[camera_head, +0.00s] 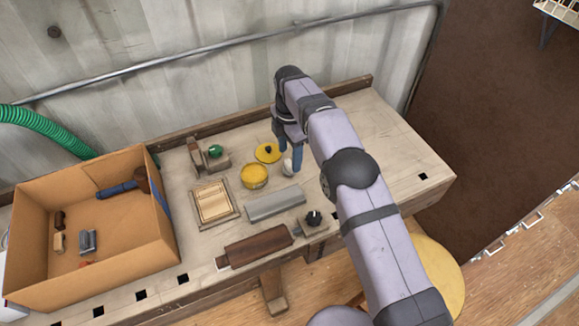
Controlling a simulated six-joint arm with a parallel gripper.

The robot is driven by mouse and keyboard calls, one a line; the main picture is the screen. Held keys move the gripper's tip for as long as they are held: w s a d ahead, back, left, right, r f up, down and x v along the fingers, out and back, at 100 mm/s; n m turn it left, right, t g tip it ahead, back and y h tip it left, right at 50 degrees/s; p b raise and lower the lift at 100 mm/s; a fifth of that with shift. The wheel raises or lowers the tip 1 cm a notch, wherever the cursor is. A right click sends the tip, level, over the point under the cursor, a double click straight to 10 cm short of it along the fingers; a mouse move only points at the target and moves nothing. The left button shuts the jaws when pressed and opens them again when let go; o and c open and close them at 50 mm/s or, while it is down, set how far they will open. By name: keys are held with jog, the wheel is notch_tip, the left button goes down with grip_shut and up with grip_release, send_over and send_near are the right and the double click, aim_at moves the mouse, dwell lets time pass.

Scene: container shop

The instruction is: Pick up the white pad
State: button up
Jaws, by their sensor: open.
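A small white, rounded thing (288,167), which looks like the white pad, is on the workbench just right of a yellow tin. My gripper (289,163) points down over it with blue fingers, one on each side. The gripper is open. The fingers partly hide the white thing, and I cannot tell whether they touch it.
The yellow tin (254,178) and a yellow lid (266,154) with a dark knob are close on the left. A grey bar (275,205) lies in front. A wooden frame (213,203) and a cardboard box (152,240) are further left. The bench's right end is clear.

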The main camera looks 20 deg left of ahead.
aim_at(290, 163)
jog(key=shift+f+p, duration=0.75)
jog(key=shift+f, duration=1.6)
jog(key=c, duration=1.1)
